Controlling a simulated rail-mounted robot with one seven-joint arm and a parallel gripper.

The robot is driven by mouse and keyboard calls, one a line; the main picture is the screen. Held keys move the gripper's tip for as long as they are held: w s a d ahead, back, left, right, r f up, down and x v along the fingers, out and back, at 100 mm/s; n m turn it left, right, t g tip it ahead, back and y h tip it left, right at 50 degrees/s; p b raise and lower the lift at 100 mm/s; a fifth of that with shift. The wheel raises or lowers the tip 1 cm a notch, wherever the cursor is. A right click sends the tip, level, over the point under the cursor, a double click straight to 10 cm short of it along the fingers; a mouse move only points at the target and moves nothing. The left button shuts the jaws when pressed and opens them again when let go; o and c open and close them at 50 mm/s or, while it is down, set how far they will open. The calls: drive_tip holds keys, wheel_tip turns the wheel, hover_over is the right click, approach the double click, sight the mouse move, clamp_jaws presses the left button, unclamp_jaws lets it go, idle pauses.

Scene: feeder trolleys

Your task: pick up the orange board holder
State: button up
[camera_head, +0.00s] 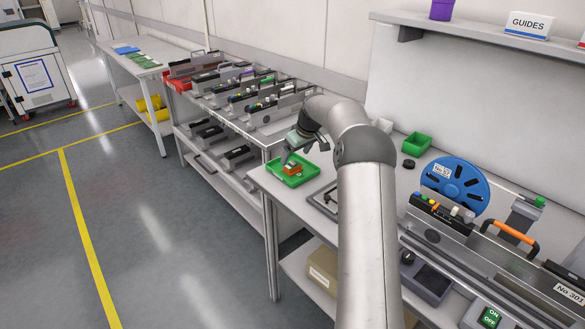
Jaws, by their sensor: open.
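A small orange board holder (291,170) lies in a shallow green tray (310,175) near the left end of the white workbench. My gripper (287,154) is open just above and to the left of the holder, over the tray's back left part. The fingers are small in this view, and I cannot tell whether they touch the holder. My arm comes up from the bottom of the picture and bends over to the left, hiding part of the bench.
A rack of feeders (245,95) stands behind and left of the bench. A dark-edged plate (325,200) lies right of the tray, partly behind my arm. A green bin (416,144), a blue reel (455,186) and a feeder with an orange handle (510,231) stand to the right.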

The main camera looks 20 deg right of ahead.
sight(293, 162)
drive_tip(key=p+x, duration=0.1)
drive_tip(key=x, duration=0.4)
drive_tip(key=shift+s, duration=0.1)
drive_tip(key=c, duration=1.1)
